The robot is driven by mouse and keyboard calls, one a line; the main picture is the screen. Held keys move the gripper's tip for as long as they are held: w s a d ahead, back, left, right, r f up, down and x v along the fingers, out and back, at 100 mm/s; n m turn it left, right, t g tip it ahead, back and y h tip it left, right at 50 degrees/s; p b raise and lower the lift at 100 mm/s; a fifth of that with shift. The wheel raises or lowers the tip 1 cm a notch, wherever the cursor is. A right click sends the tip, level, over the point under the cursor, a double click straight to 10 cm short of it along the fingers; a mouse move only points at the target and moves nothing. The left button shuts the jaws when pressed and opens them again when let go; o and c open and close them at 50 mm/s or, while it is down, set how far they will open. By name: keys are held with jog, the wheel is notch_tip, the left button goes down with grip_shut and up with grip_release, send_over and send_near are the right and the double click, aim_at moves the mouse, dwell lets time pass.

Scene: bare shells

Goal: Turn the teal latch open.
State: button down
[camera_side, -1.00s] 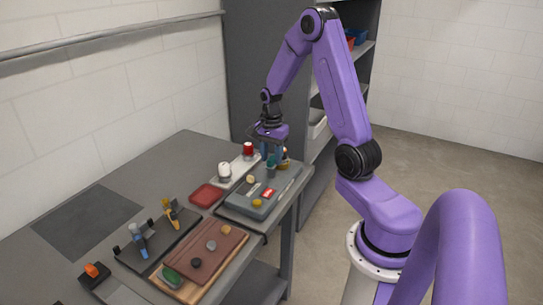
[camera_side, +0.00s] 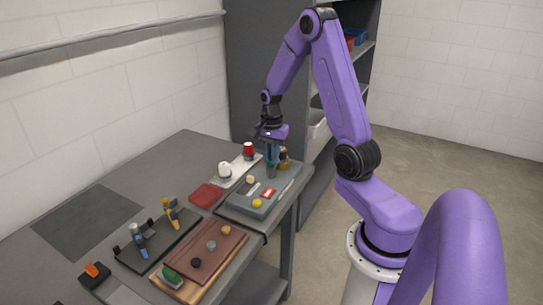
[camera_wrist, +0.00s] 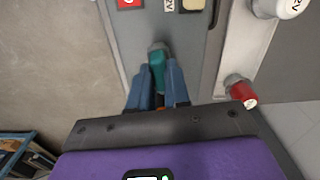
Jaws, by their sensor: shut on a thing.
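The teal latch (camera_wrist: 157,64) stands on a grey panel box (camera_wrist: 175,32) in the wrist view, its far end on a grey pivot. My gripper (camera_wrist: 158,84) has its blue fingers on either side of the latch, shut on its near part. In the side view, my gripper (camera_side: 271,158) points down over the far part of the grey box (camera_side: 240,206), and the teal latch (camera_side: 271,171) shows just below the fingertips. The fingers hide part of the latch.
The box also carries a red label (camera_side: 268,193), a yellow knob (camera_side: 257,203) and a cream button (camera_side: 250,180). An amber-brown thing (camera_side: 284,160) stands close right of my fingers. A white strip beside the box bears red (camera_side: 248,149) and white (camera_side: 224,170) knobs.

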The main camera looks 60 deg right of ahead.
jog(key=n, duration=0.8)
jog(key=shift+n, duration=0.4)
jog(key=n, duration=0.4)
jog(key=shift+n, duration=1.9)
jog(key=c, duration=1.1)
grip_release()
notch_tip(320, 180, up, 18)
jog(key=shift+f, duration=0.25)
